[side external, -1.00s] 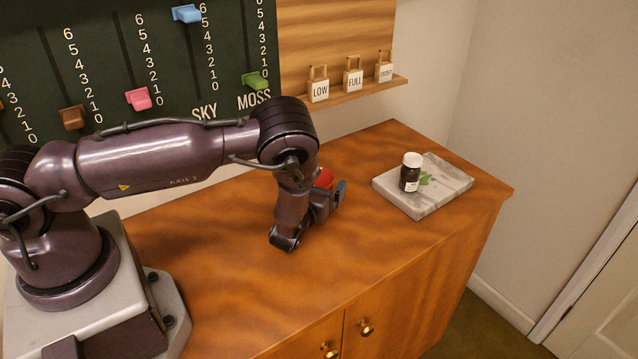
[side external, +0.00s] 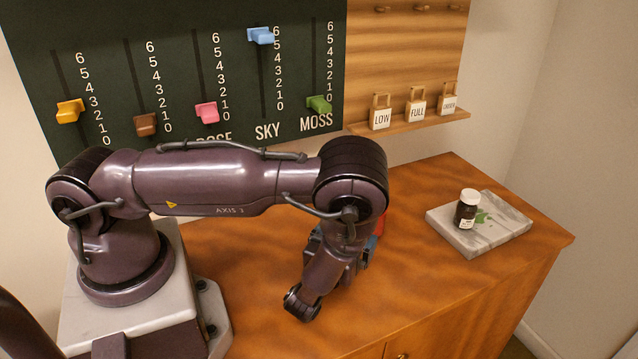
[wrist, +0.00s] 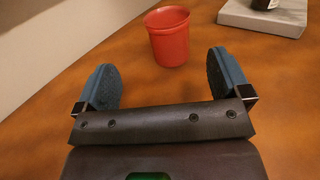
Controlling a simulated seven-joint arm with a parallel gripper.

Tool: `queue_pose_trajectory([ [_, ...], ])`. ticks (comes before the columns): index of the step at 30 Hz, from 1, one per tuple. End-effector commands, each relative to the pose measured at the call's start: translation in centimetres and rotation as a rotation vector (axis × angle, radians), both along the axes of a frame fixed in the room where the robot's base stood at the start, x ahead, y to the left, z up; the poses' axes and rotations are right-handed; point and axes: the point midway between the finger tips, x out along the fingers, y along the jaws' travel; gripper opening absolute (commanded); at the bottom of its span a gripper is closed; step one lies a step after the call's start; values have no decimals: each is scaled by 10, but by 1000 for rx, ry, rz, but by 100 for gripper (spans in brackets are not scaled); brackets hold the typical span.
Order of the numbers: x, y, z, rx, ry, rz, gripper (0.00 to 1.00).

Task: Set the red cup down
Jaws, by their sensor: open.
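The red cup (wrist: 168,40) stands upright on the wooden table in the wrist view, just beyond my fingertips and apart from them. In the side view only a red strip of the cup (side external: 381,223) shows, as my arm hides most of it. My gripper (wrist: 160,62) is open, with its two blue-grey fingers spread wide and nothing between them. In the side view my gripper (side external: 369,250) is low over the table, mostly hidden behind my wrist.
A marble slab (side external: 510,228) with a dark white-capped jar (side external: 466,209) lies to the right of the cup. Behind the table are a slider board (side external: 190,75) and a shelf (side external: 410,125) with labelled tags. The table front right is clear.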

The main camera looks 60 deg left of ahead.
Motion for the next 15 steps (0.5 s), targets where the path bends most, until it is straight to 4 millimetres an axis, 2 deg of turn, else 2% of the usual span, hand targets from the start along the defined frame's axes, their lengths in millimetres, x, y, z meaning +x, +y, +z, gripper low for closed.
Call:
queue_pose_trajectory([
  [3, 3, 14, 40, -69, -90, 171, 95],
  [6, -5, 32, 84, -177, -188, 394, 95],
  [9, -23, 48, 121, -311, -275, 614, 95],
  [15, -71, 61, 175, -648, -424, 1001, 95],
])
